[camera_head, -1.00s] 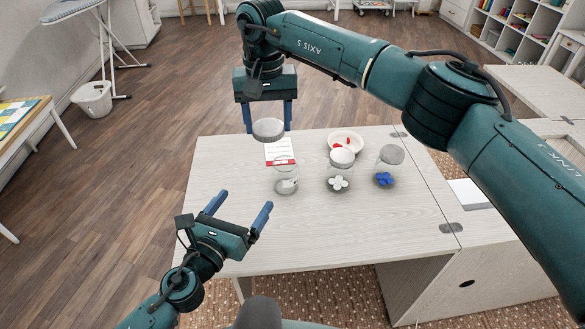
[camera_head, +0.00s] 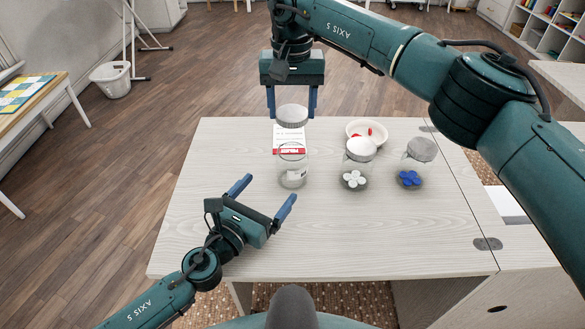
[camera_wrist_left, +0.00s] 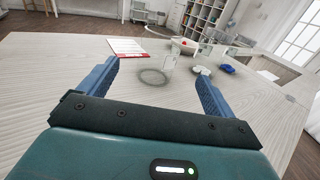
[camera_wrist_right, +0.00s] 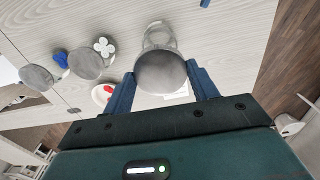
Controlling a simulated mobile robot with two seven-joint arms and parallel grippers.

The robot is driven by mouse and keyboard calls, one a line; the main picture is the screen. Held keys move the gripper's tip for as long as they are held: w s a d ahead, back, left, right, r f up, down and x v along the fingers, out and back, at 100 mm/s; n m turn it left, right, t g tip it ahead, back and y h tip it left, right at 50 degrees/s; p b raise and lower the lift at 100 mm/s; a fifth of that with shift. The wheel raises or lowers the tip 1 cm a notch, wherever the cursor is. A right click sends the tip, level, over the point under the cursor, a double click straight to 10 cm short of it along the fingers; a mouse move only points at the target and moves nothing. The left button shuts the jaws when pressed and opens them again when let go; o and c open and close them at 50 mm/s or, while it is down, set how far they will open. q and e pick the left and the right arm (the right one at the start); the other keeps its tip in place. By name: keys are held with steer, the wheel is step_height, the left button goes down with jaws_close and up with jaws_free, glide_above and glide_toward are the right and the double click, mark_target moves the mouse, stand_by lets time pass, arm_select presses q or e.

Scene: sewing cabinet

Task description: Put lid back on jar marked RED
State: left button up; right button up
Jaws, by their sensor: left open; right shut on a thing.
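My right gripper (camera_head: 291,100) is shut on a round grey lid (camera_head: 292,116), held level above the table. The lid also shows between the fingers in the right wrist view (camera_wrist_right: 160,73). A clear, open jar (camera_head: 293,160) with a small white label stands upright below the lid in the head view; a gap separates them. The jar looks empty, and its label is too small to read. In the right wrist view the lid hides part of the jar (camera_wrist_right: 158,35). My left gripper (camera_head: 262,192) is open and empty, left of and nearer than the jar.
Two lidded jars stand to the right, one with white pieces (camera_head: 354,179), one with blue pieces (camera_head: 409,178). A white bowl (camera_head: 352,130) with red pieces is behind them. A red-banded card (camera_head: 287,132) lies behind the open jar. The table front (camera_head: 380,245) is clear.

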mark_target(293, 160)
arm_select(q)
steer(key=x, duration=1.2)
steer(key=c, duration=1.5)
arm_select(e)
steer(key=shift+f, duration=2.5)
steer(key=shift+f, duration=0.9)
steer(key=shift+f, duration=0.55)
